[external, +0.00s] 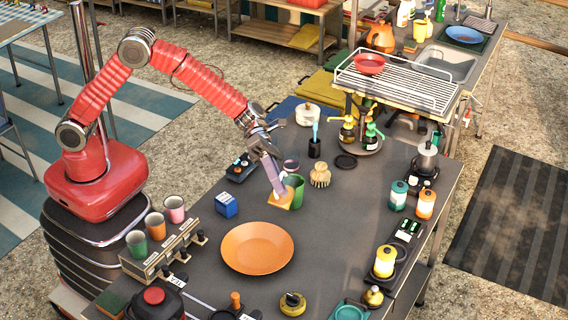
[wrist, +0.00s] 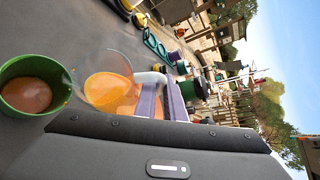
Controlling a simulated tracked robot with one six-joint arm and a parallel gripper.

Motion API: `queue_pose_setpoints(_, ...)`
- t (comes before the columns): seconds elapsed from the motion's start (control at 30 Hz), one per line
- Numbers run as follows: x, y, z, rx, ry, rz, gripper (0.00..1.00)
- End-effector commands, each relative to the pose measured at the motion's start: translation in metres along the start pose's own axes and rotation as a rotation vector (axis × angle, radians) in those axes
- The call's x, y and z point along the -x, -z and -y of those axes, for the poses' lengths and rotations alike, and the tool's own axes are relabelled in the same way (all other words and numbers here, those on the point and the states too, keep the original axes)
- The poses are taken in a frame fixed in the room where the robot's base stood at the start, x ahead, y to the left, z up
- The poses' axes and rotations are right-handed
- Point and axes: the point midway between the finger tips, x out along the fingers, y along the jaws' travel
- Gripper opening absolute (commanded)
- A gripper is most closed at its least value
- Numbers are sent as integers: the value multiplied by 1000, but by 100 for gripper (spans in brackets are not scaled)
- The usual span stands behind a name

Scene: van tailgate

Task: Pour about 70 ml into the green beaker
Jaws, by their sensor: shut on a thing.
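The green beaker (external: 297,183) stands on the dark table just right of my gripper. The wrist view shows it at the left edge (wrist: 62,97), with orange-brown liquid inside. A clear vessel (wrist: 92,66) holding orange liquid is beside it, with a pale handle (wrist: 150,78) reaching to my gripper. My gripper (wrist: 161,98) is shut on this handle with its purple fingers. In the external view my gripper (external: 279,190) points down over the table, and orange shows at its fingertips. The vessel's outline is hard to make out there, and I cannot tell whether liquid is flowing.
A large orange plate (external: 257,248) lies in front. A blue box (external: 226,205) stands to the left, and a wooden brush (external: 320,174) to the right of the beaker. Several cups (external: 155,225) stand at the left edge. The table right of the plate is clear.

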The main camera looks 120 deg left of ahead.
Motion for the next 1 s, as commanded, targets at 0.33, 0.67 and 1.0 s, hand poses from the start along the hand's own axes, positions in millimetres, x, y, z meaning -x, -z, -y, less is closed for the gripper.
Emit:
queue_pose_setpoints(0.33, -18, 20, -6, -142, -136, -40, 0)
queue_pose_setpoints(0.67, -22, 24, -9, -182, -178, -49, 0)
queue_pose_setpoints(1.0, -24, 26, -9, -191, -186, -52, 0)
